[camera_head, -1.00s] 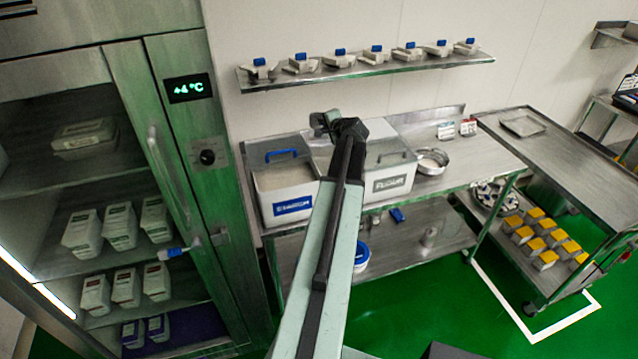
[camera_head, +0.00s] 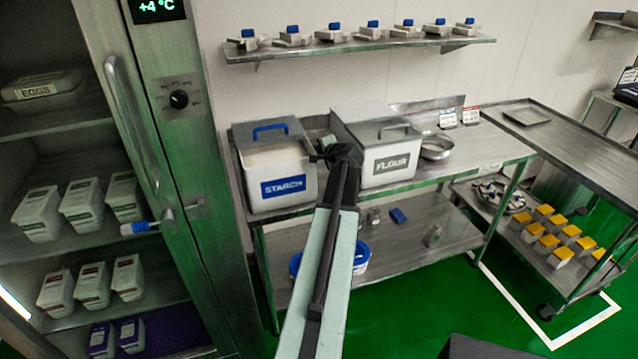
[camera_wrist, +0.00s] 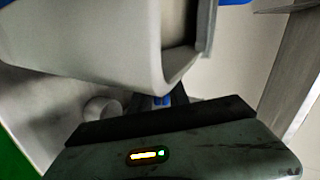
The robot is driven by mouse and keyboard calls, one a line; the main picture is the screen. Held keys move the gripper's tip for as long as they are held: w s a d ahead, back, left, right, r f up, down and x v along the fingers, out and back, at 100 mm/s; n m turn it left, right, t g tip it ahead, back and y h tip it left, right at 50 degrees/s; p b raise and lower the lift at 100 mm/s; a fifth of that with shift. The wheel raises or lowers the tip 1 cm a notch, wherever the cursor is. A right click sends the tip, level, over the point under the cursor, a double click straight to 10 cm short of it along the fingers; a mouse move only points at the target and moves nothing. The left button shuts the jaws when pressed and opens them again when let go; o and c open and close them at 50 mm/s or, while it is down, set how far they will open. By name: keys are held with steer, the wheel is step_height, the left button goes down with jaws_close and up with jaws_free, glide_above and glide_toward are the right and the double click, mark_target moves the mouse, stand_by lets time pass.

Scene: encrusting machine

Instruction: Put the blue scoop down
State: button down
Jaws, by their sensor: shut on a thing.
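My gripper (camera_head: 336,154) is in front of the gap between the starch bin (camera_head: 243,190) and the flour bin (camera_head: 376,136), above the front part of the steel table. In the wrist view a small blue piece (camera_wrist: 161,99) shows between the jaws, and I take it for part of the blue scoop. The jaws are shut on it. Most of the scoop is hidden, and it cannot be made out in the head view. A large pale grey body (camera_wrist: 85,40) fills the top of the wrist view, close to the jaws.
A steel bowl (camera_head: 436,147) stands right of the flour bin. The lower shelf (camera_head: 400,233) holds a blue object (camera_head: 398,215) and small metal containers. A fridge with food tubs stands at left. A trolley (camera_head: 580,160) stands at right. Several blue-topped items line the wall shelf (camera_head: 380,43).

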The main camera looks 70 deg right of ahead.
step_height(320, 180, down, 7)
steer(key=b, duration=0.5)
steer(key=shift+f+b, duration=0.2)
steer(key=shift+b, duration=0.2)
steer(key=shift+r, duration=0.25)
steer(key=shift+f, duration=0.15)
steer(key=c, duration=1.3)
jaws_free()
steer(key=shift+o, duration=0.2)
steer(key=shift+r+p, duration=0.2)
steer(key=shift+p, duration=0.1)
steer(key=p+v, duration=0.5)
steer(key=v, duration=0.7)
